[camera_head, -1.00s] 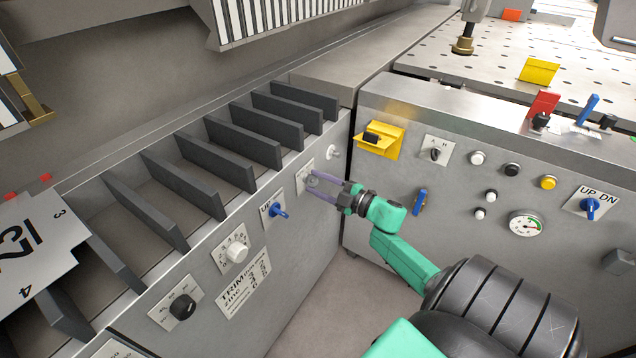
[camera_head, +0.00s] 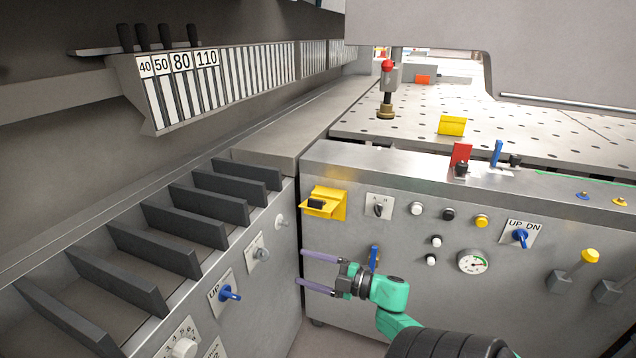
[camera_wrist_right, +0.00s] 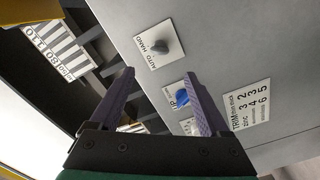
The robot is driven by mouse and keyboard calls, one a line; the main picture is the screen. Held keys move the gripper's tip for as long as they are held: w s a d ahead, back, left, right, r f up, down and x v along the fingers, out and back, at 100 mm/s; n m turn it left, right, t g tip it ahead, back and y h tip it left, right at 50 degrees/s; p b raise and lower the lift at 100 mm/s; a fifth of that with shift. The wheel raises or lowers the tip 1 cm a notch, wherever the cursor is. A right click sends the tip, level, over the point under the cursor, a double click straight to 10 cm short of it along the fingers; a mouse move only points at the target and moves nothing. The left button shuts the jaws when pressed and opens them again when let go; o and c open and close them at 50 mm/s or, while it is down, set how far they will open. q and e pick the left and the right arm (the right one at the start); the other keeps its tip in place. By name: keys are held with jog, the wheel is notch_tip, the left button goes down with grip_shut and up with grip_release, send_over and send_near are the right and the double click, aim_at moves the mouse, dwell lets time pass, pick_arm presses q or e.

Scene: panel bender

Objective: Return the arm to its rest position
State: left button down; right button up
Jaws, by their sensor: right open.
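My right gripper (camera_head: 318,271) is open and empty in the head view, with two purple fingers pointing left in front of the grey front panel. Its green wrist and black arm come in from the lower right. In the right wrist view the open fingers (camera_wrist_right: 160,92) frame a blue switch (camera_wrist_right: 182,98) on the panel, with a grey knob on an AUTO/HAND plate (camera_wrist_right: 158,47) beyond them. Nothing is between the fingers. I see a clear gap to the left panel's knob (camera_head: 262,254) in the head view. My left gripper is in neither view.
The left panel carries a blue UP switch (camera_head: 229,293) and dark slotted dividers (camera_head: 150,250). The right panel has a yellow-guarded switch (camera_head: 325,203), a blue lever (camera_head: 375,257), several buttons and a gauge (camera_head: 473,261). A perforated table (camera_head: 540,125) lies behind.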

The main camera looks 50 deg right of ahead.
jog(key=v, duration=0.3)
dwell(0.5)
